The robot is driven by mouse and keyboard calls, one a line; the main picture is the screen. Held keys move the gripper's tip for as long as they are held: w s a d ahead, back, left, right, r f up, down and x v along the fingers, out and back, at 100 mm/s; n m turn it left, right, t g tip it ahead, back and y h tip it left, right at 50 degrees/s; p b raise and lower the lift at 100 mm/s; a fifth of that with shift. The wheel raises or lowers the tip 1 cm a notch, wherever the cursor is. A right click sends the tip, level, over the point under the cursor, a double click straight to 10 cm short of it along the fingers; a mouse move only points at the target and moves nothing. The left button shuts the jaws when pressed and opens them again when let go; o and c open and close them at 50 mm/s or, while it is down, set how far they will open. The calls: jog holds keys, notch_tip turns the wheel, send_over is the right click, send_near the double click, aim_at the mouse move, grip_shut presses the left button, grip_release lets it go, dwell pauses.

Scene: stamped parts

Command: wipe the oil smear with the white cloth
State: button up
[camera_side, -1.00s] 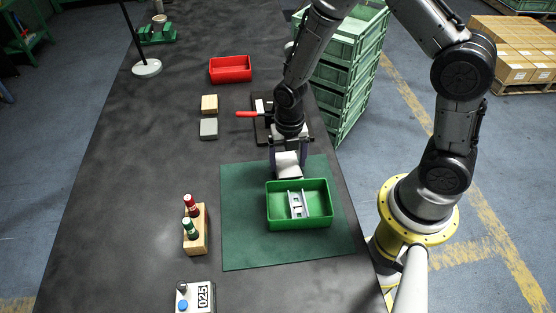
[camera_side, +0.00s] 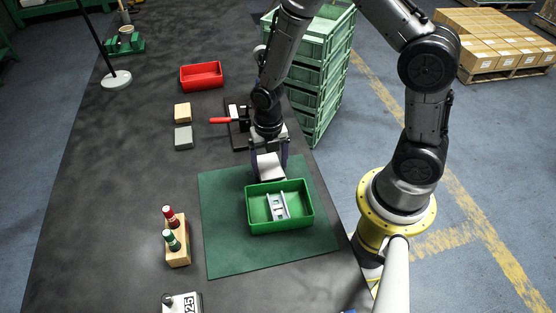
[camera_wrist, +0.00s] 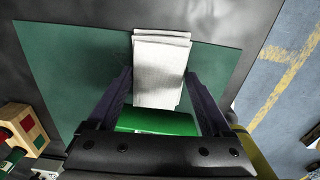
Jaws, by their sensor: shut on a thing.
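The white cloth (camera_side: 270,167) is folded into a pad and held between the fingers of my gripper (camera_side: 269,160), at the far edge of the green mat, just behind the green bin. In the wrist view the cloth (camera_wrist: 161,60) shows as a layered white pad between the two dark fingers of my gripper (camera_wrist: 158,78). Whether the cloth touches the mat is hard to tell. I cannot make out the oil smear in either view; it may be hidden under the cloth, the gripper or the bin.
The green bin (camera_side: 300,213) holds a metal stamped part (camera_side: 277,206) and stands on the green mat (camera_side: 222,235). A red-handled clamp (camera_side: 221,120) is close behind my gripper. A wooden bottle rack (camera_side: 178,252) stands left, and a red bin (camera_side: 202,75) stands farther back.

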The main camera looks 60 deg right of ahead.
jog(key=shift+w+a, duration=2.15)
jog(key=shift+a, duration=0.05)
jog(key=shift+w+a+r, duration=0.15)
jog(key=shift+r, duration=0.4)
jog(key=shift+w+a+r, duration=0.1)
jog(key=shift+r, duration=3.3)
